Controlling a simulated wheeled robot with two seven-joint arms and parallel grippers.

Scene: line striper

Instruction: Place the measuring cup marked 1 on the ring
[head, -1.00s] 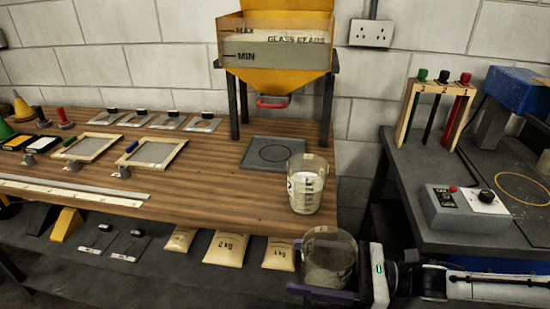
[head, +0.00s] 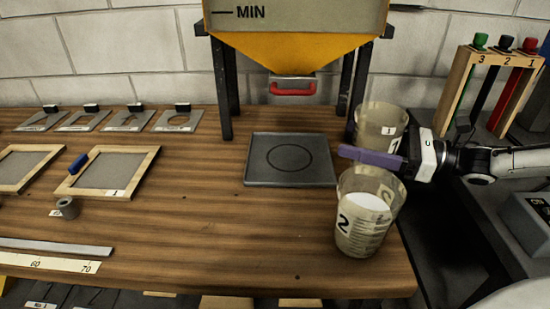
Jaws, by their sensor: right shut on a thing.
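The measuring cup marked 1 (head: 378,120) is a clear, empty-looking cup held in my right gripper (head: 352,154), which comes in from the right with its purple fingers shut on it. The finger and the other cup hide its lower part, so I cannot tell how high its base is. The ring (head: 309,158) is a dark circle on a grey plate (head: 260,179) under the hopper's outlet, left of the held cup. Nothing stands on the ring. My left gripper is not in view.
The measuring cup marked 2 (head: 358,240), with white contents, stands on the bench just in front of my right gripper. The hopper (head: 290,54) with its red handle (head: 293,89) and dark legs stands over the plate. Framed screens (head: 112,170) lie left; bench wood between is clear.

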